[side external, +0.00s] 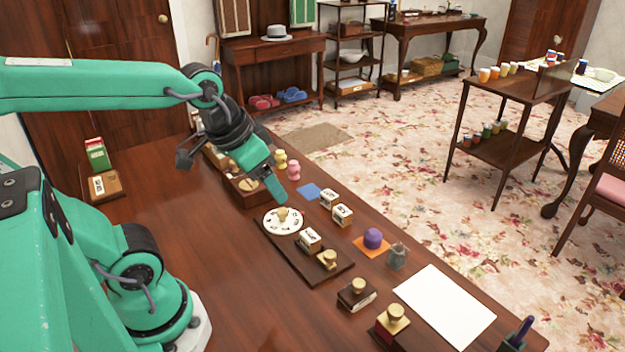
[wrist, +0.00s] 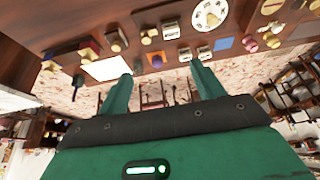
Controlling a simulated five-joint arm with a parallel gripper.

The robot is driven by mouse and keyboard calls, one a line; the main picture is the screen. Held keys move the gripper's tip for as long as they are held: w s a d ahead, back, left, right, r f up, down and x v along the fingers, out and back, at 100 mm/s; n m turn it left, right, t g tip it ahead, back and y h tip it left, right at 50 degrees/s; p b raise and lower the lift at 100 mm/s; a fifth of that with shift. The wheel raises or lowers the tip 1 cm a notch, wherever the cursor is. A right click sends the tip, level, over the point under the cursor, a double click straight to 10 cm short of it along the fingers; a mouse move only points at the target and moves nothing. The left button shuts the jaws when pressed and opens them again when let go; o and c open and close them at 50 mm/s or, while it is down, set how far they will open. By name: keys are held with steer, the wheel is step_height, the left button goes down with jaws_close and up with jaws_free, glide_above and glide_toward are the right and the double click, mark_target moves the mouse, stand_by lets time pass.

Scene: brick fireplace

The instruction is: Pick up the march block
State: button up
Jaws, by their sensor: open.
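Three small cream-faced wooden blocks with dark lettering lie on the table; the print is too small to tell which is the march block. One block (side external: 310,239) sits on a dark board (side external: 291,256), beside a white dial (side external: 284,221). Two others, a far block (side external: 329,197) and a near block (side external: 342,214), stand close together between a blue square and an orange square. In the wrist view the board's block (wrist: 172,30) and the pair (wrist: 204,53) (wrist: 185,55) also show. My gripper (side external: 280,192) is open and empty, above the table near the dial; its two fingers (wrist: 162,82) are spread.
A purple knob (side external: 373,238) on an orange square, a grey pouch (side external: 397,256), wooden stamps (side external: 357,293) and white paper (side external: 436,303) lie to the right. Yellow and pink pieces (side external: 293,171) stand behind my gripper. The table's left front is clear.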

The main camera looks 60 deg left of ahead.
steer(key=w+a+f+g, duration=0.1)
steer(key=w+f+g, duration=0.1)
steer(key=w+f, duration=0.35)
steer(key=g, duration=0.3)
glide_toward(310, 235)
steer(key=shift+s, duration=0.2)
steer(key=shift+w+a+f, duration=0.15)
steer(key=shift+f, duration=0.3)
steer(key=shift+f, duration=1.3)
steer(key=shift+f, duration=2.6)
steer(key=c, duration=1.1)
